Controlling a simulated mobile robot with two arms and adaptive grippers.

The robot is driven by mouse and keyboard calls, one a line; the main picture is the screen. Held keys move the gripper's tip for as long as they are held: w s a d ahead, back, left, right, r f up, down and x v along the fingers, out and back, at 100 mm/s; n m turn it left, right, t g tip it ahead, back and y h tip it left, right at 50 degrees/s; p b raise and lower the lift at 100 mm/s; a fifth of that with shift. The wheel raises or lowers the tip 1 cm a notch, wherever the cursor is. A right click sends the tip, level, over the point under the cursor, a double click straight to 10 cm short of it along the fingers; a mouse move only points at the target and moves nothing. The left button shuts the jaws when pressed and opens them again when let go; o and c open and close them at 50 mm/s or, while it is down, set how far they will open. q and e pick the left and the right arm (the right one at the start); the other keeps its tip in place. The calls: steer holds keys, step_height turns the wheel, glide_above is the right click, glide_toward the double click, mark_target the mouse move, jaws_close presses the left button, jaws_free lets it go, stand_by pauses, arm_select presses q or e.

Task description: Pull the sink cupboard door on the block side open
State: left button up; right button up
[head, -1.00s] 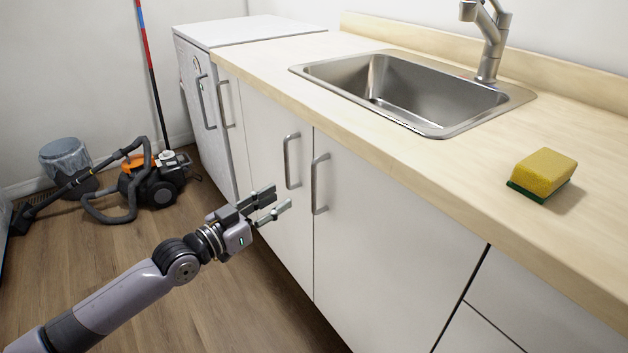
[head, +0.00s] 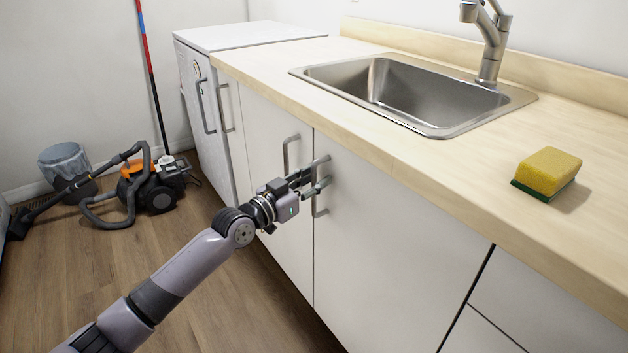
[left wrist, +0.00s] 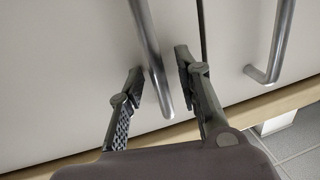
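The yellow and green sponge block (head: 547,173) lies on the countertop at the right. The sink cupboard door on that side (head: 385,235) is white and closed. Its grey bar handle (head: 315,206) stands beside the seam between the two doors. My left gripper (head: 315,182) is at this handle with its fingers apart. In the left wrist view, the handle (left wrist: 149,40) runs between the two open fingers (left wrist: 160,82), with gaps beside it. Part of the handle is hidden behind the fingers in the head view. My right gripper is not in view.
The neighbouring door's handle (head: 286,150) is close on the left; it also shows in the left wrist view (left wrist: 272,50). The wooden countertop (head: 420,160) with a steel sink overhangs the doors. A vacuum cleaner (head: 155,185) and bin (head: 65,160) stand far left. Floor before the cupboard is clear.

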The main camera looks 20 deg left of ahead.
arm_select(q)
steer(key=shift+c, duration=0.2)
jaws_close()
stand_by(0.6)
